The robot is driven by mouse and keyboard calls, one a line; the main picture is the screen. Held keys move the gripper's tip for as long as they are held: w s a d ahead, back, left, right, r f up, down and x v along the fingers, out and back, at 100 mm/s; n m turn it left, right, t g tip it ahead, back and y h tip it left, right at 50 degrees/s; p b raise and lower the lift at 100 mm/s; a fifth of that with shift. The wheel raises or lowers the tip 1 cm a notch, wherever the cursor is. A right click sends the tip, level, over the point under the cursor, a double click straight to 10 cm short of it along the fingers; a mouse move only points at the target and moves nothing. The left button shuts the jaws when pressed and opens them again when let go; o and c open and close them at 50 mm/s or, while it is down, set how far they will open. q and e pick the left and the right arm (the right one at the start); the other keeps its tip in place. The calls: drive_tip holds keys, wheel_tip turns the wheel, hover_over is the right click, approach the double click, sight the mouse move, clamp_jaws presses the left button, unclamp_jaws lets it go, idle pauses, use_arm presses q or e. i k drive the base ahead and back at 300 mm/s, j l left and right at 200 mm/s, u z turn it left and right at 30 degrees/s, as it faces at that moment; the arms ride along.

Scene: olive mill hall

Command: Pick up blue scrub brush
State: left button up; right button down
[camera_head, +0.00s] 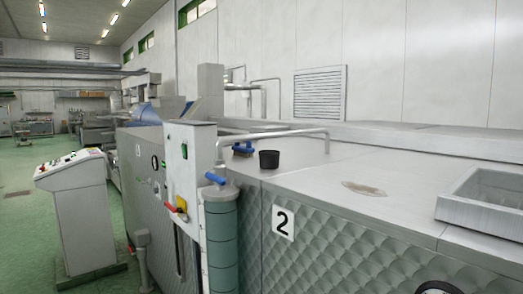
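The blue scrub brush (244,148) lies on the grey metal top of the machine (310,160), near the middle of the head view. It is small and far off, and its bristles are hard to make out. A black cup (269,159) stands just to the right of it. Neither of my grippers shows in this view.
A white control box (190,165) and a pipe with a blue valve handle (215,178) stand in front, left of the brush. A brownish stain (364,189) and a metal basin (487,200) are right. Green floor (25,220) lies left, around a console (75,205).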

sight(247, 151)
drive_tip(key=i+j+z, duration=0.15)
drive_tip(key=z, duration=0.25)
drive_tip(key=i+j+z, duration=0.2)
drive_tip(key=z, duration=0.2)
drive_tip(key=i+j+z, duration=0.15)
drive_tip(key=j+z, duration=0.15)
drive_tip(key=z, duration=0.15)
drive_tip(key=i+j+z, duration=0.1)
drive_tip(key=j+z, duration=0.3)
drive_tip(key=l, duration=0.15)
